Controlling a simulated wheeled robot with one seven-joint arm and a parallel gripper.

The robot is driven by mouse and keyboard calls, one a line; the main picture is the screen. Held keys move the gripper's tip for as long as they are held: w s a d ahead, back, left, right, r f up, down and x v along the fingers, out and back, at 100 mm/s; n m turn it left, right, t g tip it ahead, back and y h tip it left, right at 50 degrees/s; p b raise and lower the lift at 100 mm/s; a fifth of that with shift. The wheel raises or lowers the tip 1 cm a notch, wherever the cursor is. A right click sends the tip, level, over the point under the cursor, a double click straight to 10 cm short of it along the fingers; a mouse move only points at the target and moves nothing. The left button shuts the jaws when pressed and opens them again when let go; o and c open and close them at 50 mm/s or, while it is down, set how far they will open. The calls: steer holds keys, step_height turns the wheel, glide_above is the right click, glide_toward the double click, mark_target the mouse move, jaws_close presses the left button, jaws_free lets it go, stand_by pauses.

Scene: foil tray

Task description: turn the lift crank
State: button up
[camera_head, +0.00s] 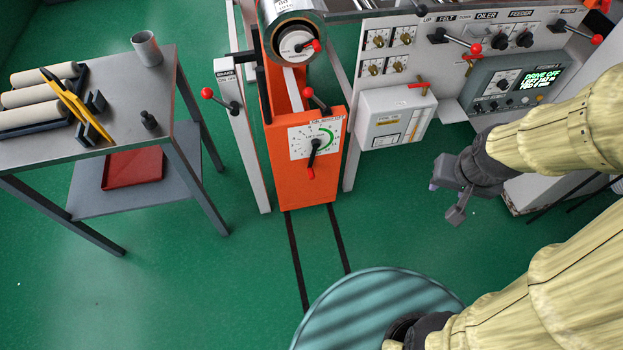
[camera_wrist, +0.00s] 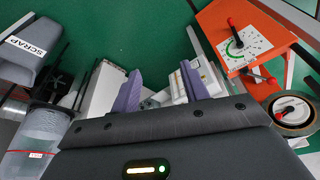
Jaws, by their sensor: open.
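The lift crank (camera_head: 315,146) is a short black arm with a red grip on the dial plate of the orange lift (camera_head: 305,190). Its red end points down in the head view. In the wrist view the crank (camera_wrist: 235,34) shows on the white dial at the top right. My gripper (camera_head: 447,192) is open and empty, to the right of the lift and apart from it, above the green floor. In the wrist view its two purple fingers (camera_wrist: 160,86) are spread, with nothing between them. No part of the crank looks hidden in the head view.
A red-knobbed lever (camera_head: 315,99) stands on top of the lift, below a roll (camera_head: 292,25). A brake lever post (camera_head: 243,150) stands left. A white box (camera_head: 396,116) and control panel (camera_head: 507,82) lie right. A grey table (camera_head: 120,115) stands far left. Floor before the lift is clear.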

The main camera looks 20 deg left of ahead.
steer(key=w+a+f+n+t+y+b, duration=0.15)
steer(key=w+a+f+b, duration=0.3)
steer(key=f+b, duration=0.45)
steer(key=w+a+f+t+y+b, duration=0.1)
steer(key=w+a+f+t+b, duration=0.3)
steer(key=f+b, duration=0.5)
steer(key=w+a+f+n+t+y+b, duration=0.1)
steer(key=w+a+f+b, duration=0.45)
steer(key=f, duration=0.65)
steer(key=s+a+f+t+y+b, duration=0.1)
steer(key=a+f+b, duration=0.3)
steer(key=f+b, duration=0.4)
steer(key=s+a+f+n+t+y+b, duration=0.1)
steer(key=a+f+t+y+b, duration=0.1)
steer(key=a+f+b, duration=0.3)
steer(key=s+a+f+n+t+y+b, duration=0.1)
steer(key=a+f+b, duration=0.4)
steer(key=f+b, duration=0.6)
step_height(320, 180, down, 2)
steer(key=shift+a+f+t+y, duration=0.1)
steer(key=shift+a+t+y, duration=0.05)
steer(key=shift+t+y, duration=0.65)
steer(key=shift+w, duration=0.15)
